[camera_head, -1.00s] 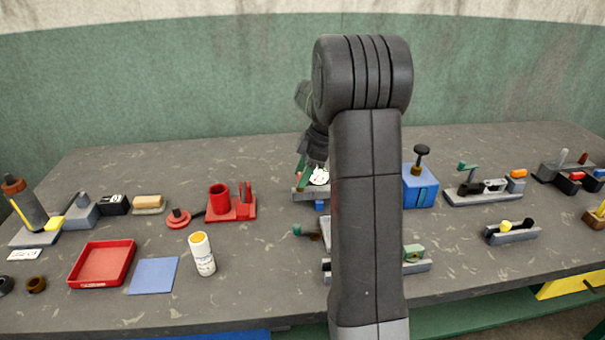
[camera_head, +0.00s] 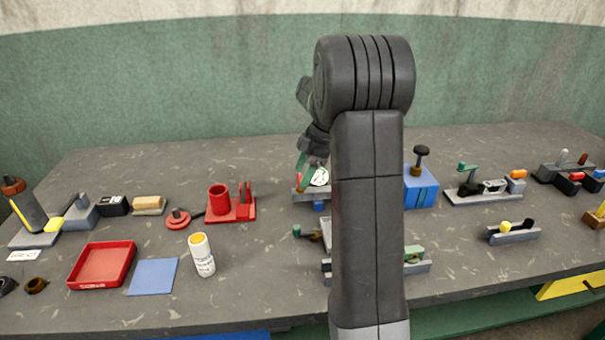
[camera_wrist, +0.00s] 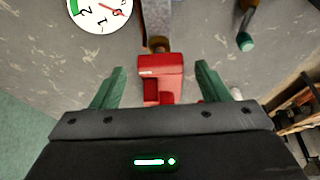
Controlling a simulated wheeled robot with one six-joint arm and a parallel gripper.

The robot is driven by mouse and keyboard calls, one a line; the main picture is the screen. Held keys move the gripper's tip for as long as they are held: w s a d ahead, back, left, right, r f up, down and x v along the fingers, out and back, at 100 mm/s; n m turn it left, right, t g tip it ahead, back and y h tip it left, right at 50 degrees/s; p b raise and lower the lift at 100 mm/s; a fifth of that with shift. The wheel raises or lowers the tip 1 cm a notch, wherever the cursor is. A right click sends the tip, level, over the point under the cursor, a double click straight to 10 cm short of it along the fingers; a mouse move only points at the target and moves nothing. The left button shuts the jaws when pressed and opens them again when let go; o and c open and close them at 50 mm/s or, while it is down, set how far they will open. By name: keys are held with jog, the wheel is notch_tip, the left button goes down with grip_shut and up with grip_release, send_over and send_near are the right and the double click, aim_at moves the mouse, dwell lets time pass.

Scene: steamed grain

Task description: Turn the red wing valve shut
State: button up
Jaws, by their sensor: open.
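The red wing valve (camera_wrist: 160,66) lies between the two green fingers of my gripper (camera_wrist: 159,74) in the wrist view, with visible space on both sides. The fingers are apart and hold nothing. A brownish stem and grey body (camera_wrist: 157,20) extend beyond the wing. In the head view, a bit of red (camera_head: 299,182) shows just under my green fingers (camera_head: 306,163); my arm hides part of this fixture. A white dial gauge (camera_wrist: 98,12) sits beside the valve, and it also shows in the head view (camera_head: 320,176).
A green-tipped handle (camera_wrist: 245,40) stands to the right in the wrist view. In the head view, a blue box with a black knob (camera_head: 421,190) is right of my arm. A red stand (camera_head: 231,208) and a white bottle (camera_head: 201,255) are to the left.

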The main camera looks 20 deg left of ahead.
jog(key=v, duration=1.2)
jog(key=shift+d+r, duration=0.25)
jog(key=shift+r, duration=0.05)
jog(key=x, duration=1.4)
jog(key=shift+a+r, duration=0.1)
jog(key=shift+w+r, duration=0.1)
